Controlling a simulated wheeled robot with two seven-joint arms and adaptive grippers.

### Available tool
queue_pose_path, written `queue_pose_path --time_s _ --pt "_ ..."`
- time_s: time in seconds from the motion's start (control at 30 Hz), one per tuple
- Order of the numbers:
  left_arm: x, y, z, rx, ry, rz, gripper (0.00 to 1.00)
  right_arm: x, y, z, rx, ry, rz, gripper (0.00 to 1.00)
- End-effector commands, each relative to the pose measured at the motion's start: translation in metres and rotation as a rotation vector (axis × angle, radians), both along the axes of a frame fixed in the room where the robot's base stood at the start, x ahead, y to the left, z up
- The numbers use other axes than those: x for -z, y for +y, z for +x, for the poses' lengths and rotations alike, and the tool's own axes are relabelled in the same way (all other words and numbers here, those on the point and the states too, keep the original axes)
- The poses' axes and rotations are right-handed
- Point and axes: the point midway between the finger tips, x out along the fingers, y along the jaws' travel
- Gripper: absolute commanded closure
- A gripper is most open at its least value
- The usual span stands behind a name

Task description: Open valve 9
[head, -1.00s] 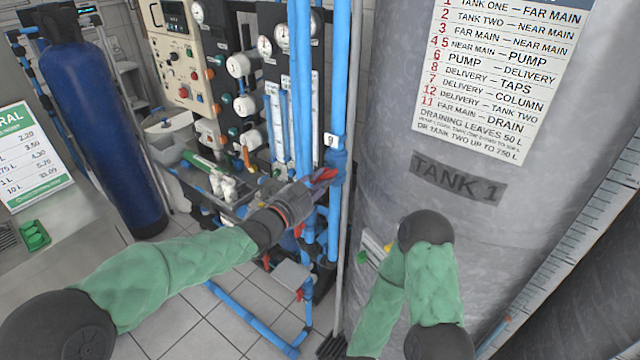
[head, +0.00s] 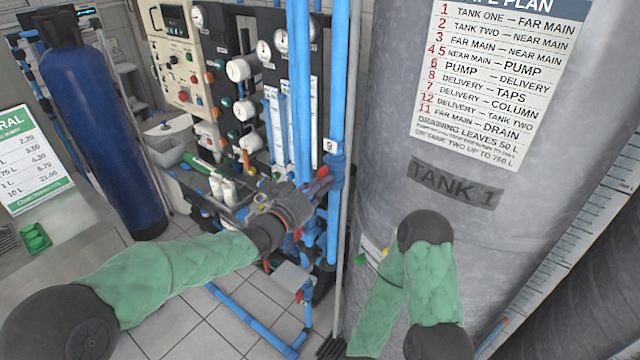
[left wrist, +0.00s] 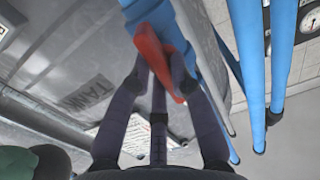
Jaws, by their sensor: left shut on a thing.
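Valve 9 is on the upright blue pipe beside the tank, under a small white tag reading 9 (head: 330,145). Its red handle (head: 323,186) shows in the head view at the tips of my left gripper (head: 314,196). The blue valve body (left wrist: 150,14) is just beyond. The fingers partly hide the handle in the head view. My right arm shows, but its gripper is out of sight.
The grey tank (head: 385,120), marked TANK 1, stands close on the right with a pipe plan sign (head: 490,85). More upright blue pipes (head: 300,90) and a panel of gauges stand just left of the valve. A blue cylinder (head: 105,140) stands further left.

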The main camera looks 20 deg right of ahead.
Motion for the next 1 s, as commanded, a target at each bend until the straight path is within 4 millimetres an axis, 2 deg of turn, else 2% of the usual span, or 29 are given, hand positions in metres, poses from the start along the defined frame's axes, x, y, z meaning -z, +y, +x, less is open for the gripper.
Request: queue_pose_path --time_s 0.73,0.77,0.8,0.83,1.0 --pt "0.0012 0.0001 -0.0001 0.000 0.067 -0.049 1.00 -0.0028 0.0000 0.0000 0.000 0.000 0.000 0.45" --pt "0.0012 0.0001 -0.0001 0.000 0.067 -0.049 0.71 -0.0028 0.0000 0.0000 0.000 0.000 0.000 0.45" --pt "0.0011 0.0001 -0.0001 0.000 0.067 -0.049 0.59 -0.0028 0.0000 0.0000 0.000 0.000 0.000 0.45" --pt "0.0010 0.0001 -0.0001 0.000 0.067 -0.049 0.55 -0.0028 0.0000 0.0000 0.000 0.000 0.000 0.45" --pt "0.0004 0.0000 0.0000 0.000 0.065 -0.050 0.55 -0.0028 0.0000 -0.0001 0.000 0.000 0.000 0.45"
